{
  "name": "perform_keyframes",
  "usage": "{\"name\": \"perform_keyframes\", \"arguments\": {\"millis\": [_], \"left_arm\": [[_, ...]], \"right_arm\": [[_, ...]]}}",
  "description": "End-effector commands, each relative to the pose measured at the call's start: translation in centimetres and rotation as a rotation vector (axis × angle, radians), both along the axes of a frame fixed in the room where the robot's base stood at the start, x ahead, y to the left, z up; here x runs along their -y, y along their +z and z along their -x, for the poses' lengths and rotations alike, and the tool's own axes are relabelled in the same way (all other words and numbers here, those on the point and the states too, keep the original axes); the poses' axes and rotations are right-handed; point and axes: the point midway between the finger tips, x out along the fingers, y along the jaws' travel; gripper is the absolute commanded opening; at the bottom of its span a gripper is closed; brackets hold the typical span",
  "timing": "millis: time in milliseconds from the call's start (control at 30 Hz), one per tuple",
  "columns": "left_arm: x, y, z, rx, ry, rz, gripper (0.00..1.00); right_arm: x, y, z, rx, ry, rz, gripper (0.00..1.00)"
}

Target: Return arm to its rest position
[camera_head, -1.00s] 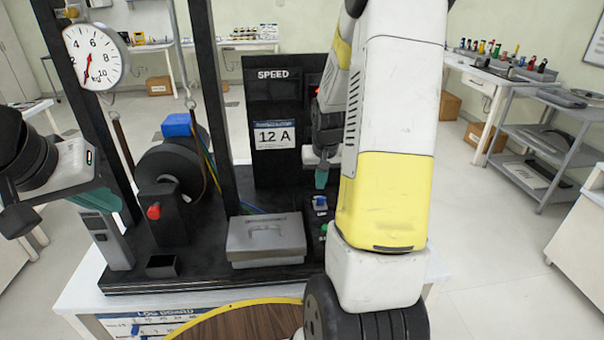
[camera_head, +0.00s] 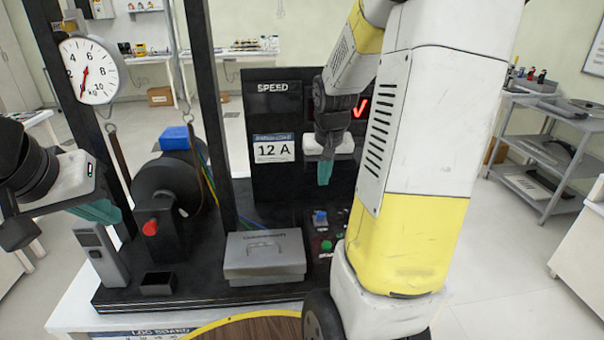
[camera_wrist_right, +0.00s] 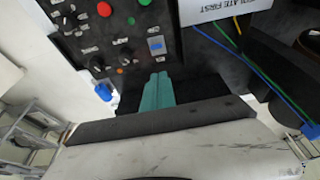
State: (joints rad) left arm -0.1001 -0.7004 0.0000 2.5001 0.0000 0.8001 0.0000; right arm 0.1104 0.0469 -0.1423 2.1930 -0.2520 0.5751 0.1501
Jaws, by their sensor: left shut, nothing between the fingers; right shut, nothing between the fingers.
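My right arm (camera_head: 425,170), white with a yellow band, crosses the right half of the head view. My right gripper (camera_head: 325,172) has teal fingers, shut and empty, hanging in front of the black speed panel (camera_head: 277,105). In the right wrist view its fingers (camera_wrist_right: 158,92) lie together above the dark control board (camera_wrist_right: 120,30). My left gripper (camera_head: 100,212) is at the left edge, teal fingers shut and empty, just above a grey handheld device (camera_head: 102,255).
A black rig base (camera_head: 200,290) carries a grey lidded box (camera_head: 265,257), a dark wheel (camera_head: 165,190) and a blue block (camera_head: 174,138). A dial scale (camera_head: 88,70) hangs from the frame. Red and green buttons (camera_head: 327,246) sit below my right gripper. Open floor (camera_head: 500,260) lies to the right.

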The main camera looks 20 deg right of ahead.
Motion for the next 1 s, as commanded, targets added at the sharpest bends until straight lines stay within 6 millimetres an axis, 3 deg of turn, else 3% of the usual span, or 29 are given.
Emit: {"name": "perform_keyframes", "arguments": {"millis": [667, 833, 1000], "left_arm": [[0.0, 0.0, 0.0, 0.0, 0.0, 0.0, 0.0], [0.0, 0.0, 0.0, 0.0, 0.0, 0.0, 0.0], [0.0, 0.0, 0.0, 0.0, 0.0, 0.0, 0.0]], "right_arm": [[-0.5, 1.1, 0.7, 0.008, 0.005, -0.003, 0.0], [-3.7, 4.6, 3.0, 0.066, 0.055, -0.034, 0.0], [-8.7, 9.1, 7.9, 0.155, 0.153, -0.081, 0.0]]}}
